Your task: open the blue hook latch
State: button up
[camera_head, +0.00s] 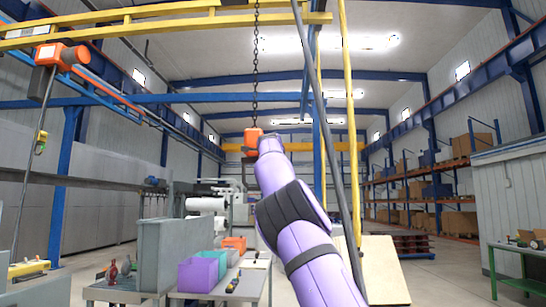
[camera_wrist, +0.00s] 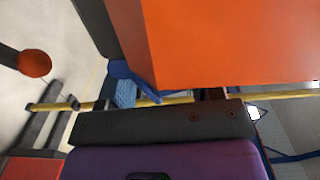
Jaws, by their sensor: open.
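An orange hook block (camera_head: 253,135) hangs on a dark chain at the middle of the head view. My purple arm reaches up to it, and my gripper (camera_head: 267,146) is at the block, small and partly hidden by the arm. In the wrist view the block's orange side (camera_wrist: 225,40) fills the top right, close to the camera. A blue part (camera_wrist: 120,70), which looks like the hook latch, shows below and left of the orange side. My gripper is open. Its fingertips are not clear, and I cannot tell whether it touches the latch.
The dark chain (camera_head: 256,60) runs up to a yellow beam (camera_head: 150,15). Yellow and grey poles stand close to the right of my arm. Below are a table with a purple bin (camera_head: 198,274) and a grey partition (camera_head: 178,250). An orange hoist (camera_head: 58,56) hangs at left.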

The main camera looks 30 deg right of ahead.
jog(key=v, duration=1.1)
dwell(0.4)
jog(key=shift+w, duration=0.1)
dwell(0.5)
